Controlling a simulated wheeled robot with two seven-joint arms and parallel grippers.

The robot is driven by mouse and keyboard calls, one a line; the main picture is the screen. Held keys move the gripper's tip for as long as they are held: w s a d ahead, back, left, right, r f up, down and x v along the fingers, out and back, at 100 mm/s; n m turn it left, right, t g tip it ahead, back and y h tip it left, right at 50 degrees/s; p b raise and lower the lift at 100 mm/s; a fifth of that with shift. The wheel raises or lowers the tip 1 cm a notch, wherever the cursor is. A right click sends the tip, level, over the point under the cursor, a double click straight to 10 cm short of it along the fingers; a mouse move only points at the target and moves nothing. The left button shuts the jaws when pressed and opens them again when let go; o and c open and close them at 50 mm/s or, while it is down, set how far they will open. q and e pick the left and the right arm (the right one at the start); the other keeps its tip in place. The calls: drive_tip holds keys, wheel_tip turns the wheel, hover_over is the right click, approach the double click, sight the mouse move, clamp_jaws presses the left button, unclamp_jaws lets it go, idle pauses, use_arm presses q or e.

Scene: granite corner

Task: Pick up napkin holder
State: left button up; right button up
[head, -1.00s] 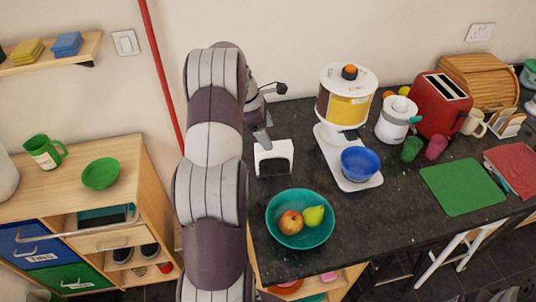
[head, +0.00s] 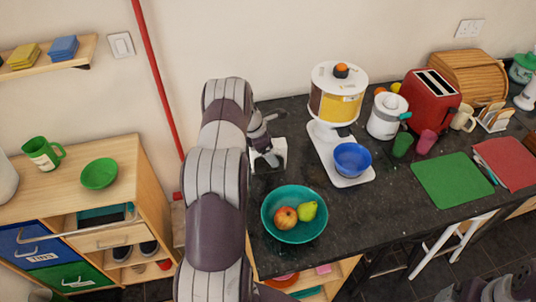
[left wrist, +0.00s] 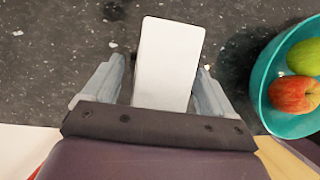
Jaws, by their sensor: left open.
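The white napkin holder (head: 281,155) stands on the dark counter near its left end, partly covered by my left gripper (head: 268,155) in the head view. In the left wrist view the napkin holder (left wrist: 167,62) is a pale upright block seen from above. The open fingers of my left gripper (left wrist: 165,88) stand one on each side of it, with a gap showing at both sides. The fingers are not closed on it. My right gripper's fingers are not visible.
A teal bowl (head: 272,225) with fruit stands close in front of the napkin holder. A red toaster (head: 430,103) and green mat (head: 450,180) lie further right. A wall is behind.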

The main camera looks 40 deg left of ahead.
use_arm(q)
drive_tip(key=shift+f, duration=0.25)
drive_tip(key=shift+c, duration=0.3)
drive_tip(key=c, duration=1.2)
